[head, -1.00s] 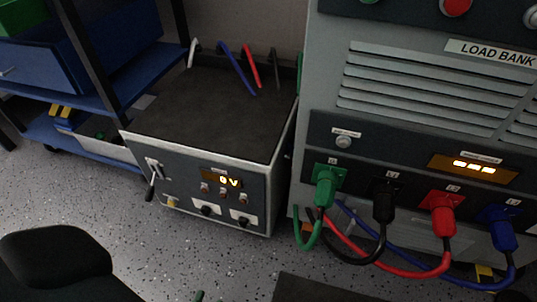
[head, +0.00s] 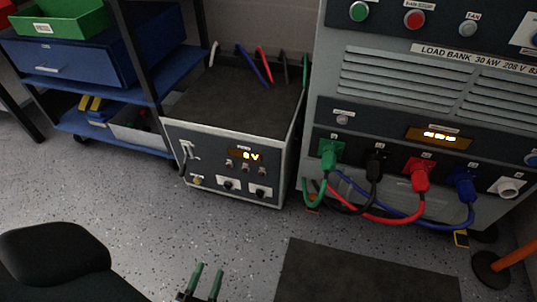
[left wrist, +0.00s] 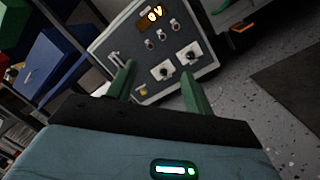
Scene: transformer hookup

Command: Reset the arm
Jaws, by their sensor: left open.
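My left gripper (head: 207,282) shows at the bottom of the head view, with its two green fingers apart and nothing between them. In the left wrist view its fingers (left wrist: 158,88) are also spread and empty. Behind them in that view stands the grey transformer box (left wrist: 150,45). In the head view the transformer box (head: 228,160) stands on the floor, its display reading 0 V, well beyond the gripper. My right gripper is not seen.
The load bank (head: 400,95) stands at right with green, black, red and blue plugs in its front. A blue shelf (head: 130,95) with bins is at left. A black chair (head: 55,262) is at lower left and a dark mat (head: 360,272) lies at lower right. The floor between is clear.

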